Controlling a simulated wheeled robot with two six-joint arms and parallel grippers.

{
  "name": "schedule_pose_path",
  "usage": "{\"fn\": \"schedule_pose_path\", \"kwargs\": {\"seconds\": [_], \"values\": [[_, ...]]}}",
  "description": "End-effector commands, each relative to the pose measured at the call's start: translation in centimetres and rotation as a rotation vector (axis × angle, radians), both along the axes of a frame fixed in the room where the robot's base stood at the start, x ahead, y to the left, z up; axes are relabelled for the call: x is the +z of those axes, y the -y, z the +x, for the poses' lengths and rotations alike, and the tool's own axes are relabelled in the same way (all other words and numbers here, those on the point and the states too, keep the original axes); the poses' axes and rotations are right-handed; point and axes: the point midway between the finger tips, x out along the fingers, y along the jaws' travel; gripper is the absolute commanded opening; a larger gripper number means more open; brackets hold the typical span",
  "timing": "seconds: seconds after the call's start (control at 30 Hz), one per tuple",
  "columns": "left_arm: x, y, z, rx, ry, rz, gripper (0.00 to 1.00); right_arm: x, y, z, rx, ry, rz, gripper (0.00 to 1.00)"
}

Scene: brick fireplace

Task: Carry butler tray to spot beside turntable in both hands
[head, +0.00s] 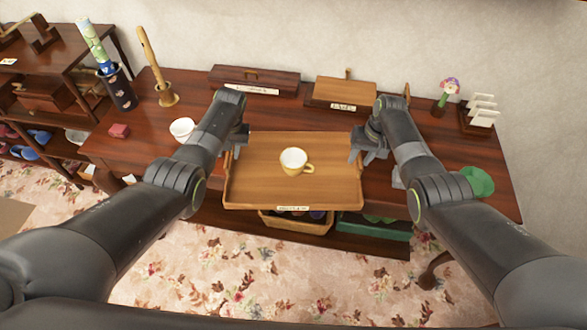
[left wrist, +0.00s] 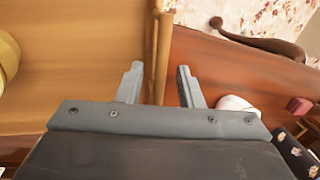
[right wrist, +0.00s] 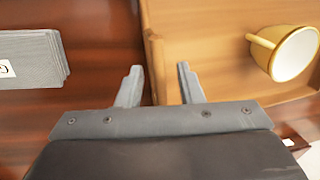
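The wooden butler tray (head: 245,185) lies on the dark table with its front edge, bearing a small label, at the table's front. A yellow-and-white cup (head: 294,162) stands on it. My left gripper (head: 238,142) is at the tray's left side; in the left wrist view its open fingers (left wrist: 160,85) are on either side of the tray's side wall (left wrist: 160,45). My right gripper (head: 366,145) is at the right side; in the right wrist view its open fingers (right wrist: 158,85) straddle the other side wall (right wrist: 153,55). I cannot make out a turntable.
A white bowl (head: 182,129) stands left of my left gripper. Two wooden boxes (head: 255,80) (head: 345,92) lie behind the tray. A green item (head: 478,181) and a card rack (head: 480,115) are at the right. A basket (head: 296,223) sits on the shelf below.

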Motion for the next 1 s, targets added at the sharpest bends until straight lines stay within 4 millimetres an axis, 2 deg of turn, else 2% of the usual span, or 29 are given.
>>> {"fn": "schedule_pose_path", "kwargs": {"seconds": [0.2,0.5,0.53,0.77,1.0], "values": [[-0.89,-0.20,-0.05,0.000,0.000,0.000,0.33,-0.90,-0.15,-0.08,0.000,-0.001,-0.001,0.34],[-0.98,-0.20,-0.05,0.000,0.000,0.000,0.33,-0.98,-0.17,-0.08,0.001,-0.001,-0.001,0.34],[-0.98,-0.20,-0.05,0.000,0.000,0.000,0.32,-0.97,-0.17,-0.08,0.001,-0.001,-0.001,0.32],[-0.97,-0.20,-0.05,0.000,0.000,0.000,0.02,-0.97,-0.17,-0.08,0.000,-0.001,-0.001,0.02],[-0.96,-0.20,-0.06,0.000,0.000,0.000,0.00,-0.97,-0.15,-0.08,0.000,-0.001,-0.001,0.00]]}}
